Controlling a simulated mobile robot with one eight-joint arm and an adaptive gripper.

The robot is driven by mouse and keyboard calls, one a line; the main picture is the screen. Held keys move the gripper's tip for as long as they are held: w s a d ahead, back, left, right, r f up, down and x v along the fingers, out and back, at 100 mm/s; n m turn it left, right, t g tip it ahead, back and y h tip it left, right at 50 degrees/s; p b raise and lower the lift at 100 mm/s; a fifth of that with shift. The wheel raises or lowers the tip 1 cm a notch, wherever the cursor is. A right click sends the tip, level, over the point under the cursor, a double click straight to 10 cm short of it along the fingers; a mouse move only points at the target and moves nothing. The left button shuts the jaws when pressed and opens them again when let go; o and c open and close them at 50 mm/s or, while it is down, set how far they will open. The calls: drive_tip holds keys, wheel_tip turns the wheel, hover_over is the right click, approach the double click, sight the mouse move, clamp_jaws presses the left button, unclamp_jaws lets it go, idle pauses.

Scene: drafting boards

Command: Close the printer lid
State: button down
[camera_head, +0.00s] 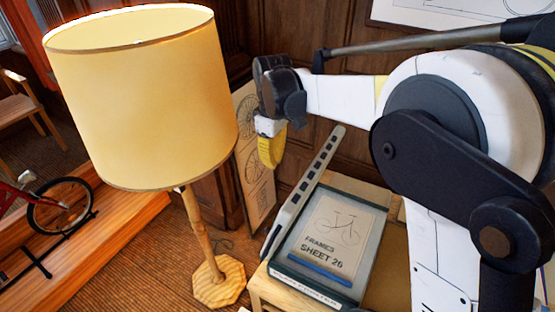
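A flat dark-framed unit (357,258) lies on a small wooden table and looks like the printer. A pale sheet (332,232) marked "FRAMES SHEET 26" with a bicycle drawing shows on its top, with a blue strip across it. A long grey slotted panel (306,188) stands up along the unit's left side, seen nearly edge-on; it seems to be the raised lid. My gripper (271,150), black and white with a yellow tip, hangs above and left of the panel, apparently apart from it. Its finger gap is not visible.
A large lamp (145,95) with a cream shade stands left of the table, its shade close to my gripper. A drawing board (257,165) leans against the wood panelling behind. A red bicycle (50,203) is at far left. My arm covers the right side.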

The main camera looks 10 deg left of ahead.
sight(301, 196)
drive_tip(key=s+d+f, duration=0.1)
drive_tip(key=d+f, duration=0.2)
drive_tip(key=f, duration=0.5)
drive_tip(key=shift+s+d+f+p, duration=0.15)
drive_tip(key=shift+d+f+p, duration=0.1)
drive_tip(key=shift+p, duration=0.15)
drive_tip(key=shift+d, duration=0.2)
